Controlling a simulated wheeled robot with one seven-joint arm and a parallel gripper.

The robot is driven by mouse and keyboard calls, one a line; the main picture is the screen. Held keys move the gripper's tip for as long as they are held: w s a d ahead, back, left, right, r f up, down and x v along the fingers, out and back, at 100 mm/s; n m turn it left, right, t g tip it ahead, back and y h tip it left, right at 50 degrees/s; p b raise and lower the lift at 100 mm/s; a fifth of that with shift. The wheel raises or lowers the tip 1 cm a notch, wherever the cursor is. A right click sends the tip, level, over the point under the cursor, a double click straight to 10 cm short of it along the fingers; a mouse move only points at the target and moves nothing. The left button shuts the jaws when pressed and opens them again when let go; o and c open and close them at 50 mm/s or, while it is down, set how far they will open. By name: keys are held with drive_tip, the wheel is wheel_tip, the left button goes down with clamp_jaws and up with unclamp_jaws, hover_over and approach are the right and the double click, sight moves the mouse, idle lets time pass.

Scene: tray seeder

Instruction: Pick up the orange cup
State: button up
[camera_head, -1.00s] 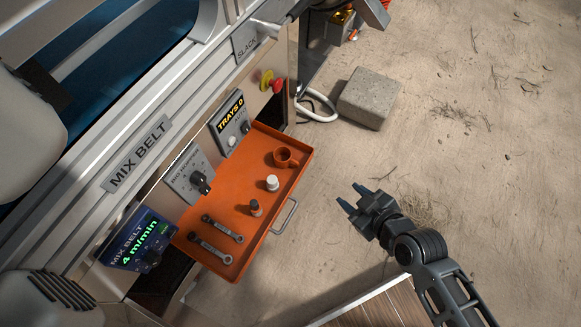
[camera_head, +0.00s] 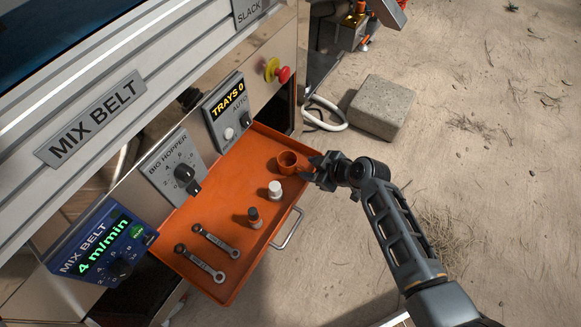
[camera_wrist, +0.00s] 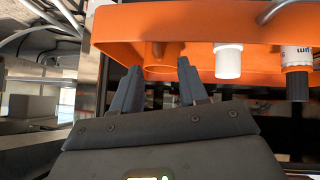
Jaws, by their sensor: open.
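The orange cup (camera_head: 288,163) stands upright in the far right corner of the orange drawer tray (camera_head: 212,205). My gripper (camera_head: 310,169) is open at the drawer's right edge, with its fingertips close beside the cup on its right. In the wrist view my gripper (camera_wrist: 159,68) has its fingers apart, pointing toward the orange cup (camera_wrist: 157,50), which blends with the same-coloured tray. I cannot tell whether the fingers touch the cup or how far it lies between them.
Two wrenches (camera_head: 216,241) lie in the tray. A metal handle (camera_head: 288,229) sticks out from the drawer front. A concrete block (camera_head: 381,107) rests on the sandy ground.

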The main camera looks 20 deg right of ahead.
sight(303, 169)
drive_tip(key=x, duration=0.1)
drive_tip(key=b+x, duration=0.1)
drive_tip(key=x, duration=0.2)
drive_tip(key=shift+d+f+b, duration=0.25)
drive_tip(key=shift+f+b, duration=0.05)
drive_tip(key=shift+b, duration=0.05)
drive_tip(key=shift+s, duration=0.1)
clamp_jaws()
